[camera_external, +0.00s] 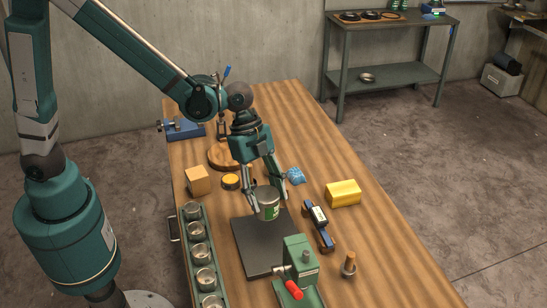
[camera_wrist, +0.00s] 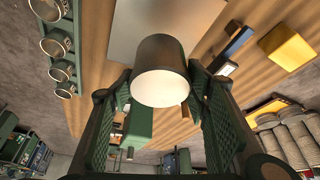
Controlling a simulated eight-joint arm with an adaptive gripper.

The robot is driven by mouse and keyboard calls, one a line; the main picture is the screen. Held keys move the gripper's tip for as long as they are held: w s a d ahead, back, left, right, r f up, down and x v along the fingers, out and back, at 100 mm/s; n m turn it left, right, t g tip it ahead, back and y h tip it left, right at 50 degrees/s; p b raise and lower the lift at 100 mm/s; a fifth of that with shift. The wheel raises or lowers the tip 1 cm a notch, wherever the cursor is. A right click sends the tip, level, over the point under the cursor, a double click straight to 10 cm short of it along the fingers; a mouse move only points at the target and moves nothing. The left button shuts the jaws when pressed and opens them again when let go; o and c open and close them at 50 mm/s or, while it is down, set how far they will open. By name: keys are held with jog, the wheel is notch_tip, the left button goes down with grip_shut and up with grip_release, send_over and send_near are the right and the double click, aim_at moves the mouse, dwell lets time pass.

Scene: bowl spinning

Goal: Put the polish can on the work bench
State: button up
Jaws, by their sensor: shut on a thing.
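A grey can with a green label (camera_external: 268,203), which looks like the polish can, is held between the fingers of my gripper (camera_external: 262,196). It is close to upright, near the back edge of the dark mat; I cannot tell if its base touches anything. In the wrist view the can (camera_wrist: 160,75) fills the space between my two green finger pads (camera_wrist: 160,95), and its pale round end faces the camera. The wooden bench (camera_external: 380,240) lies below. A second, grey metal bench (camera_external: 405,75) stands against the back wall.
On the wooden bench are the dark mat (camera_external: 255,252), a row of metal cups (camera_external: 202,252), a yellow block (camera_external: 343,193), a blue crumpled piece (camera_external: 296,175), a level-like tool (camera_external: 319,226), a green vise (camera_external: 298,265) and a wooden box (camera_external: 197,181). The right front is clear.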

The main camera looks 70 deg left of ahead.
dwell(0.3)
jog(key=shift+f, duration=2.9)
jog(key=shift+f, duration=2.1)
jog(key=shift+f+b, duration=0.2)
jog(key=shift+b, duration=0.2)
jog(key=o, duration=1.1)
jog(key=shift+c, duration=0.2)
jog(key=shift+r, duration=0.1)
jog(key=shift+r, duration=0.2)
jog(key=v, duration=1.1)
jog(key=shift+s+a+r+p, duration=0.15)
jog(key=shift+a+r+p, duration=0.1)
jog(key=shift+r+p, duration=0.15)
